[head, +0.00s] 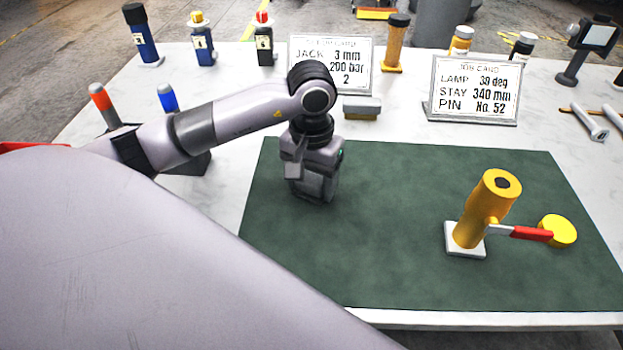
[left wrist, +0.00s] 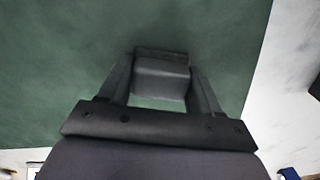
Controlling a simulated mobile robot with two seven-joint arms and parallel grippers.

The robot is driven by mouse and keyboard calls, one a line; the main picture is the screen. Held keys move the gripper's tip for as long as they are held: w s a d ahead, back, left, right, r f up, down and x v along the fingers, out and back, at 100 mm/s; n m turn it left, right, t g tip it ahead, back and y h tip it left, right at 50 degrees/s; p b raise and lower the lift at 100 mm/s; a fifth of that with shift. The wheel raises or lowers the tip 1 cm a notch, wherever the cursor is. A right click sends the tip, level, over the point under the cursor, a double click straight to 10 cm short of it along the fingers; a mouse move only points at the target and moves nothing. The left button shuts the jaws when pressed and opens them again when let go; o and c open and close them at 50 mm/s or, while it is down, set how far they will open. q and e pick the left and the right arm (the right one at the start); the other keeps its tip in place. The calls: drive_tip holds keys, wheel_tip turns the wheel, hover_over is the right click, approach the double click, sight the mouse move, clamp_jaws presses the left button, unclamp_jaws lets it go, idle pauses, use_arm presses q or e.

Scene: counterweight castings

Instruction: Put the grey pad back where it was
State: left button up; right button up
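My left gripper (head: 315,188) is low over the green mat (head: 400,235), near its back left corner. In the left wrist view, its two fingers (left wrist: 160,88) stand on either side of a dark grey block (left wrist: 162,78), which looks like the grey pad. The block fills the gap and appears to touch both fingers. Whether it rests on the mat or hangs just above it, I cannot tell. In the head view the gripper hides most of it. My right gripper is in neither view.
A tilted yellow cylinder (head: 488,205) on a white base, with a red-handled lever (head: 530,233) and yellow disc (head: 557,230), stands on the mat's right. Behind the mat are a small grey-topped block (head: 362,106), a job card (head: 472,90) and another card (head: 335,62). The mat's middle is clear.

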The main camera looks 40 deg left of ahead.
sight(311, 179)
use_arm(q)
drive_tip(key=o, duration=0.4)
drive_tip(key=shift+r, duration=0.1)
drive_tip(key=shift+r+p, duration=0.2)
drive_tip(key=shift+p, duration=0.2)
wheel_tip(311, 179, up, 12)
drive_tip(key=shift+f, duration=0.1)
idle(0.6)
